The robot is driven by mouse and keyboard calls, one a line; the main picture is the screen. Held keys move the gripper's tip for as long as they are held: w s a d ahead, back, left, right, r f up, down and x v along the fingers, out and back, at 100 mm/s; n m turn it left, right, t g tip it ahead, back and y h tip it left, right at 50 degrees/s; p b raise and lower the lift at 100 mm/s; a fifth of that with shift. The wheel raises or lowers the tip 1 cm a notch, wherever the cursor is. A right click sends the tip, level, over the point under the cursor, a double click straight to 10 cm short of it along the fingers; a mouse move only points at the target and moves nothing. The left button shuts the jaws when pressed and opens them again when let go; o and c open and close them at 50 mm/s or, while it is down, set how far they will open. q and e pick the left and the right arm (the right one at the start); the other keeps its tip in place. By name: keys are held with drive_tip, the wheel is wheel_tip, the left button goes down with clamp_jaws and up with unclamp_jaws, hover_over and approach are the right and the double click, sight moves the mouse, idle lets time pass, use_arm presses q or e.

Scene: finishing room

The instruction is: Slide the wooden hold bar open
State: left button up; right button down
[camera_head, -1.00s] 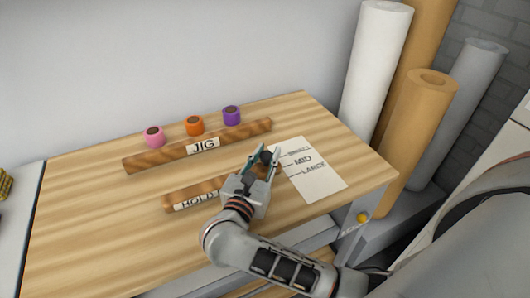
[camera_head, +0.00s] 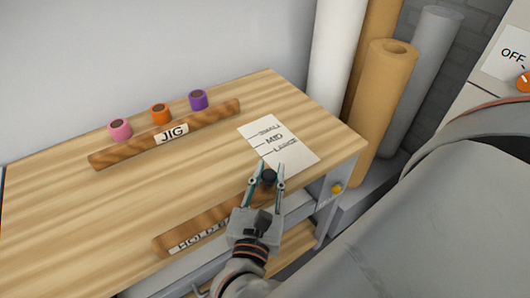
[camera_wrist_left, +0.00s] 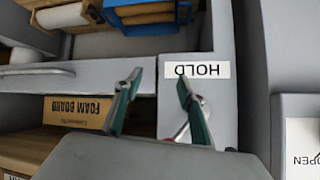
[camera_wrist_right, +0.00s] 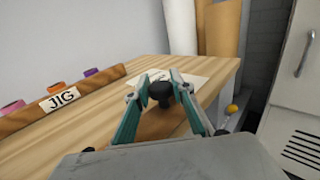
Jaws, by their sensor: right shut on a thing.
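The wooden hold bar (camera_head: 225,222) carries a HOLD label and lies along the front edge of the wooden table, apart from the jig bar. A black knob (camera_head: 268,177) stands at its right end. My right gripper (camera_head: 266,174) is shut on this knob, one finger on each side. In the right wrist view the knob (camera_wrist_right: 160,92) sits between the fingertips (camera_wrist_right: 160,80); much of the bar is hidden there. The parallel wooden jig bar (camera_head: 205,120) lies farther back. My left gripper (camera_wrist_left: 158,82) is open and empty in the left wrist view.
A white card (camera_head: 292,152) marked with sizes, MID and LARGE readable, lies at the table's right. Pink (camera_head: 120,129), orange (camera_head: 161,114) and purple (camera_head: 198,99) rolls stand behind the jig bar. Tall rolls (camera_head: 382,110) stand to the right. Bare tabletop (camera_head: 175,190) separates the bars.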

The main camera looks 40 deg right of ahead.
use_arm(q)
drive_tip(key=shift+w+r, duration=0.1)
drive_tip(key=shift+r, duration=0.05)
use_arm(e)
drive_tip(key=shift+s, duration=0.15)
drive_tip(key=c, duration=1.8)
unclamp_jaws()
drive_tip(key=shift+c, duration=0.2)
drive_tip(key=shift+o, duration=0.7)
drive_tip(key=shift+s, duration=0.2)
drive_tip(key=shift+w, duration=0.1)
drive_tip(key=shift+s+a, duration=0.3)
drive_tip(key=shift+a, duration=0.1)
use_arm(q)
drive_tip(key=shift+s+f, duration=0.25)
drive_tip(key=shift+s, duration=0.15)
use_arm(e)
drive_tip(key=v, duration=0.7)
drive_tip(key=shift+a, duration=0.1)
use_arm(q)
drive_tip(key=shift+a, duration=0.1)
use_arm(e)
drive_tip(key=shift+s, duration=0.1)
